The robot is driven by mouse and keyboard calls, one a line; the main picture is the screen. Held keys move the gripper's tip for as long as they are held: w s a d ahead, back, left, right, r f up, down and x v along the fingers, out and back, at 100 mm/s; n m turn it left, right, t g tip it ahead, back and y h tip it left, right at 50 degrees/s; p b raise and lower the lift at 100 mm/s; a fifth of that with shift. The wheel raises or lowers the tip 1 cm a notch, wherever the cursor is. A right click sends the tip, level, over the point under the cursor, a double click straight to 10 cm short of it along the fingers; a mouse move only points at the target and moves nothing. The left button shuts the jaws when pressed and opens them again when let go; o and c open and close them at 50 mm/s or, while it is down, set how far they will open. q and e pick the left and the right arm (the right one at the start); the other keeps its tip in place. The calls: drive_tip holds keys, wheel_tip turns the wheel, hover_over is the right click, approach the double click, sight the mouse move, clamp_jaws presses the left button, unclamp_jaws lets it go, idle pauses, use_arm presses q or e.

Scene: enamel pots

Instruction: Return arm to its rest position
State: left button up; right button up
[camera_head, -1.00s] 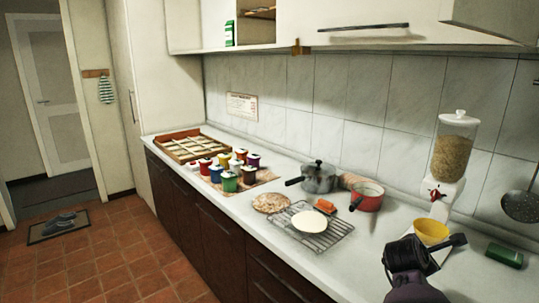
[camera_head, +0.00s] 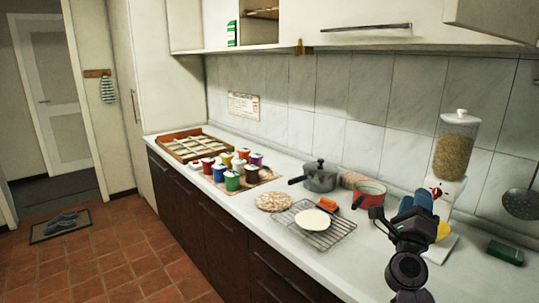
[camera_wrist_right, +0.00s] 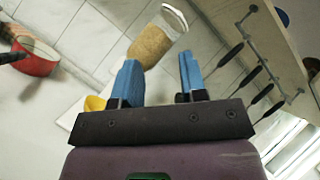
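My right gripper (camera_head: 418,203) shows at the lower right of the head view, raised over the counter in front of the dispenser's base. Its two blue fingers stand apart in the right wrist view (camera_wrist_right: 158,82), with nothing between them. My right arm comes up from the bottom edge of the head view. The yellow bowl (camera_head: 443,231) is mostly hidden behind the gripper; part of it shows in the right wrist view (camera_wrist_right: 95,103). My left gripper is not in view.
A red pan (camera_head: 369,196) stands left of the gripper, and a grain dispenser (camera_head: 454,150) behind it. A green box (camera_head: 505,252) lies right. A ladle (camera_head: 520,204) hangs at right.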

drive_tip(key=s+a+f+n+g+y, duration=0.1)
drive_tip(key=s+a+f+n+y, duration=0.3)
drive_tip(key=f+n+y, duration=0.65)
drive_tip(key=s+a+f+n+g+y, duration=0.3)
drive_tip(key=f+n, duration=0.5)
drive_tip(key=n, duration=0.8)
drive_tip(key=s+d+f+n+g+h, duration=0.1)
drive_tip(key=s+f+n+g, duration=0.1)
drive_tip(key=s+f, duration=0.8)
drive_tip(key=s+d+f+n+g+h, duration=0.1)
drive_tip(key=s+f+g, duration=0.3)
drive_tip(key=s+f, duration=0.6)
drive_tip(key=s+n, duration=0.1)
drive_tip(key=s, duration=0.4)
drive_tip(key=shift+s, duration=0.35)
drive_tip(key=shift+f, duration=0.1)
